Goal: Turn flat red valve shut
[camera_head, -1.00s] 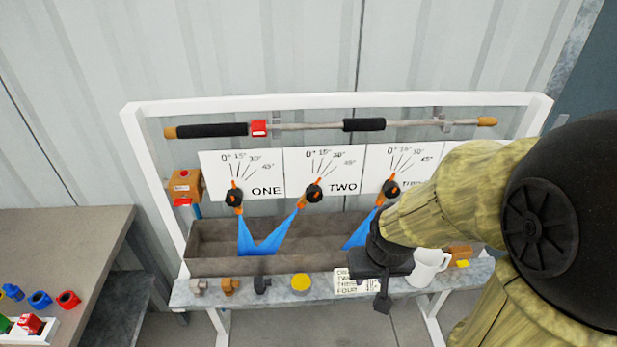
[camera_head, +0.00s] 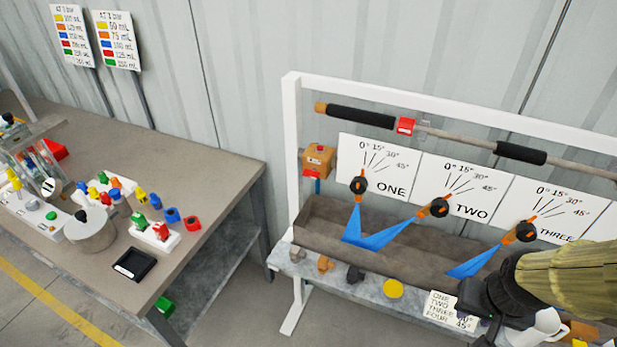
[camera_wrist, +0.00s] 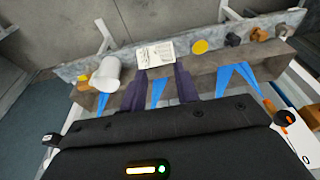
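A red block (camera_head: 405,126) sits on the top pipe above panel ONE. A brass box (camera_head: 318,160) with red on its front and a blue pipe below stands left of panel ONE. I cannot tell for certain which red part is the flat red valve. My gripper (camera_head: 484,298) is low at the right, by the printed card on the shelf, well away from both red parts. In the wrist view my gripper (camera_wrist: 160,78) has its two dark fingers apart with nothing held between them.
Blue water streams from orange-black nozzles (camera_head: 438,208) into a grey trough (camera_head: 312,222). A printed card (camera_head: 452,308), yellow disc (camera_head: 393,289) and white mug (camera_wrist: 106,74) are on the shelf. A workbench (camera_head: 215,165) with coloured fittings stands left, with open floor in front.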

